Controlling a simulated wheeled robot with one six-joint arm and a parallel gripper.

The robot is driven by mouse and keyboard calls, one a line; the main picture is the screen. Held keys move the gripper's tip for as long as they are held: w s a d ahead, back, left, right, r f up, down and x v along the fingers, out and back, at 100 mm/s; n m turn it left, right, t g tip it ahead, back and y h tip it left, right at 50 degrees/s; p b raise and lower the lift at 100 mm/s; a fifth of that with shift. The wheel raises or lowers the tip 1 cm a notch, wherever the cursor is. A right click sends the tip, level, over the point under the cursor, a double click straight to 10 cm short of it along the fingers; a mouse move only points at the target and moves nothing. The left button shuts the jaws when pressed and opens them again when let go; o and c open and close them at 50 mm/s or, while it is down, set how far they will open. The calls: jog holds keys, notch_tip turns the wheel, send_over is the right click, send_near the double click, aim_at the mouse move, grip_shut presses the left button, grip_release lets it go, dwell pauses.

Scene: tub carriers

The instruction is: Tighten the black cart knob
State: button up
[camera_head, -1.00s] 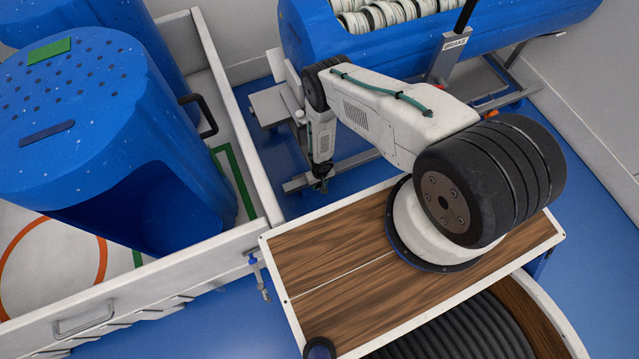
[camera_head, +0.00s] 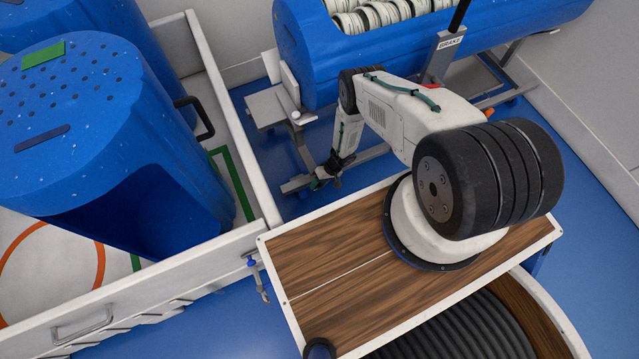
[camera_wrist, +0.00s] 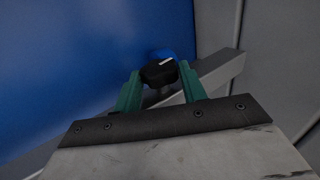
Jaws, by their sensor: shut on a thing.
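The black cart knob (camera_wrist: 159,73), with a white mark on its face, shows in the wrist view between the green fingers of my gripper (camera_wrist: 160,84). The gripper is shut on it. The knob sits beside a grey metal bar (camera_wrist: 222,72) of the cart frame. In the head view my gripper (camera_head: 325,178) is low at the cart's near end, by the frame rail. The knob is too small and covered to make out there.
The cart carries a blue tub (camera_head: 400,55) with several pale rolls in it, and a post labelled BRAKE (camera_head: 450,43). Left stands a white-walled bay (camera_head: 235,115) with large perforated blue tubs (camera_head: 120,140). Blue floor (camera_head: 265,165) shows between bay and cart.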

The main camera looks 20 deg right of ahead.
jog(key=o, duration=1)
jog(key=shift+c, duration=0.2)
jog(key=v, duration=0.8)
